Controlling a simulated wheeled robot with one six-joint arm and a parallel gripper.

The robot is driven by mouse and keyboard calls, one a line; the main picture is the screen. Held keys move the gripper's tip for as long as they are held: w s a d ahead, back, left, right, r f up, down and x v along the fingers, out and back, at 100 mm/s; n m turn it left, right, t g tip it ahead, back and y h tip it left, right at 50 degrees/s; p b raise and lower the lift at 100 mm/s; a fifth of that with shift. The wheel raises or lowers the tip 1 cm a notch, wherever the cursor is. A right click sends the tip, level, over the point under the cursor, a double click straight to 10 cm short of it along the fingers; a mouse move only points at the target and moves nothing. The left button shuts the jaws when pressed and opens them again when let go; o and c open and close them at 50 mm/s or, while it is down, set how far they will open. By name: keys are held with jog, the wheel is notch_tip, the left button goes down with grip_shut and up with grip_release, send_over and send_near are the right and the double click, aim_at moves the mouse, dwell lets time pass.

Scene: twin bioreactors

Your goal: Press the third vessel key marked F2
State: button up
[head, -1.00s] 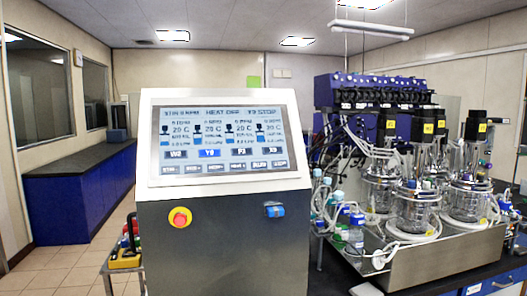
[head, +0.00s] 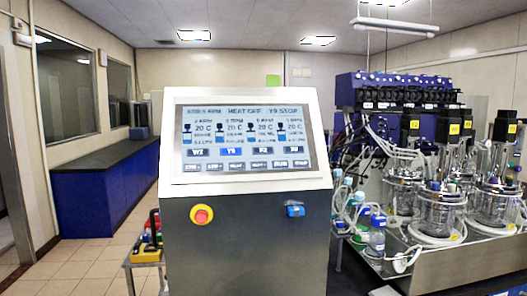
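The control console's touch screen (head: 247,114) faces me, near the middle of the head view. It shows four columns of readings, each with 20 C. Below them is a row of vessel keys. The third vessel key (head: 263,150) is dark, and its small label looks like F2. The second vessel key (head: 231,150) is bright blue and seems to read Y9. The first vessel key (head: 198,152) and fourth vessel key (head: 292,149) are dark. The top line seems to read HEAT OFF and Y9 STOP. My gripper is not in view.
A red stop button on a yellow ring (head: 201,215) and a blue fitting (head: 294,210) are on the console's steel front (head: 248,250). Glass vessels (head: 438,212) with tubing stand on a bench at right. A small cart (head: 146,255) is at left. Tiled floor (head: 88,262) lies open beyond it.

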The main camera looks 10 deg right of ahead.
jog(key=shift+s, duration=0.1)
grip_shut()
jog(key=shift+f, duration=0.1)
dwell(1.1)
